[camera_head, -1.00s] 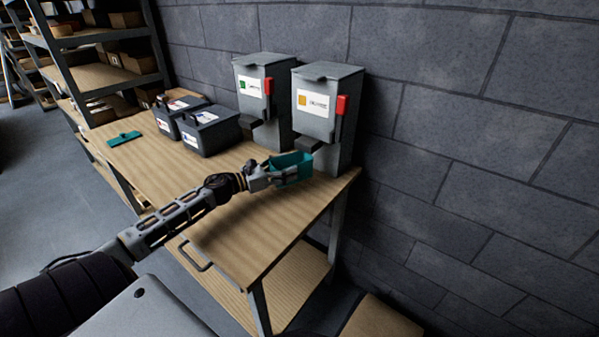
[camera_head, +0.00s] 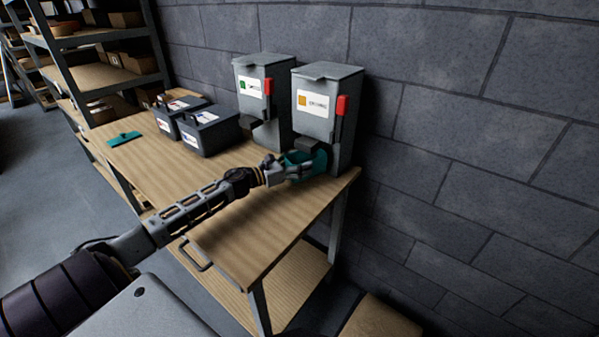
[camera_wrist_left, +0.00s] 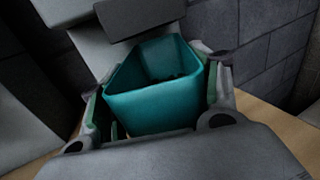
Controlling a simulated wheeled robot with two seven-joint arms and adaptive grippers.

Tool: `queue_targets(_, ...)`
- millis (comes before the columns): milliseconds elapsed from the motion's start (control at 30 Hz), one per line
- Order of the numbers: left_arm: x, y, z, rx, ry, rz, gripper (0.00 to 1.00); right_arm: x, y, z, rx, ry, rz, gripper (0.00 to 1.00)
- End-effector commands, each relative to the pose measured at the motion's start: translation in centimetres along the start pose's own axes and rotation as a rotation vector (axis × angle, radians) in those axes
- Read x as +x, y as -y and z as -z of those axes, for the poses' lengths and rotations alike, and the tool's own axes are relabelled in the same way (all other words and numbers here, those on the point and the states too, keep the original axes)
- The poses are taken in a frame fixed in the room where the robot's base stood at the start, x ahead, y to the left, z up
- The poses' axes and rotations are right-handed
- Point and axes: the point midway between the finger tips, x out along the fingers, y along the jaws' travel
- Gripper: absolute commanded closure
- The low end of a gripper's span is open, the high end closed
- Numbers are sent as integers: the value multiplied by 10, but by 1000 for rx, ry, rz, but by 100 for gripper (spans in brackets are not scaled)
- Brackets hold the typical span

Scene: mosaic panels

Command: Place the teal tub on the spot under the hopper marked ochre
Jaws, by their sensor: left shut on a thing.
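The teal tub (camera_head: 306,163) is in the grip of my left gripper (camera_head: 285,170), at the foot of the hopper with the ochre label (camera_head: 317,103). In the left wrist view the tub (camera_wrist_left: 152,107) is upright and open at the top, with a finger on each side of it. The hopper's dark spout (camera_wrist_left: 140,15) is just beyond and above the tub's far rim. I cannot tell whether the tub's base touches the table. The spot under the hopper is hidden. My right gripper is not in view.
A second hopper with a green label (camera_head: 252,88) stands to the left. Two dark bins (camera_head: 208,131) and a teal flat tool (camera_head: 124,138) sit farther left on the wooden table (camera_head: 250,230). A block wall (camera_head: 480,130) is close behind. The table's front is clear.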

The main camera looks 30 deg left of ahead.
Motion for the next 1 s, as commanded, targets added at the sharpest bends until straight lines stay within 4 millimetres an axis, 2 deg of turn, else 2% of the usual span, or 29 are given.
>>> queue_targets(300,0,0,1,0,1,0,67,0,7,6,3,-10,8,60)
queue_targets(533,0,0,21,-4,1,-2,67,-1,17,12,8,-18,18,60)
queue_targets(700,0,0,33,-1,2,0,67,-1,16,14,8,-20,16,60)
queue_targets(1000,0,0,34,0,1,1,67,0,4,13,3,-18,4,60)
